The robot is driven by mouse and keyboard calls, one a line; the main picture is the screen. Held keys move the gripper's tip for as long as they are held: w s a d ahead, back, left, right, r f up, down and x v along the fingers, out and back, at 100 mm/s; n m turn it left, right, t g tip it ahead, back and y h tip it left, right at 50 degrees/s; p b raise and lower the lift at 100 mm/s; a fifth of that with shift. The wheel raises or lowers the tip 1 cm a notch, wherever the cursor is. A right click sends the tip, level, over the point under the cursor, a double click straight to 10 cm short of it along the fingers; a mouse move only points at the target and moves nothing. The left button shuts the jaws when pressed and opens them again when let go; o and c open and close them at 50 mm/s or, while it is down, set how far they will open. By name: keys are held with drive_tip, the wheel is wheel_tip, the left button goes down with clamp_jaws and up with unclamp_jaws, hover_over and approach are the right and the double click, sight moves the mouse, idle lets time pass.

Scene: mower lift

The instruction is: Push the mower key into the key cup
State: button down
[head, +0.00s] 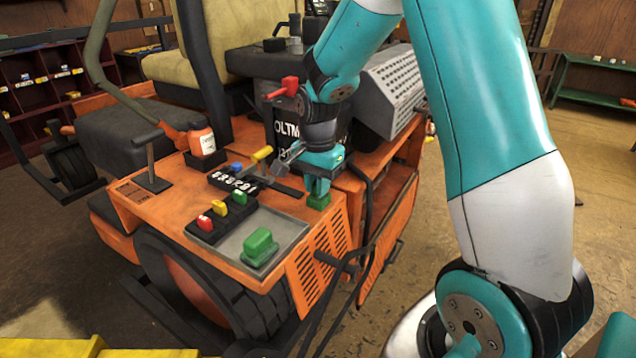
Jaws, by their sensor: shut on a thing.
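My gripper (318,188) points down over the right front corner of the orange mower deck (330,228). It is shut on a small green piece (319,201), which looks like the mower key. The piece sits low, close to the deck surface. I cannot tell whether it touches the deck or is inside anything. The key cup cannot be made out; the fingers and the green piece may hide it.
A grey tray (287,228) with a green block (260,247) lies left of my gripper. A dark hose (369,200) runs close on the right.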

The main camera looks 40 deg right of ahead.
drive_tip(key=shift+f, duration=0.3)
drive_tip(key=c, duration=1)
unclamp_jaws()
wheel_tip(320, 180, up, 18)
drive_tip(key=shift+f+b, duration=0.25)
drive_tip(key=shift+b, duration=1)
drive_tip(key=s+a+f+n+y, duration=0.1)
drive_tip(key=s+a+f+n, duration=0.1)
drive_tip(key=s+a+n, duration=0.5)
drive_tip(key=s+a+f+n+y, duration=0.1)
drive_tip(key=s+a+f+n, duration=0.1)
drive_tip(key=s+a+n, duration=0.5)
drive_tip(key=s+a+f+n+y, duration=0.2)
drive_tip(key=s+a+f+n, duration=0.1)
drive_tip(key=s+a+n, duration=0.4)
drive_tip(key=shift+s+a, duration=0.4)
drive_tip(key=shift+a, duration=0.05)
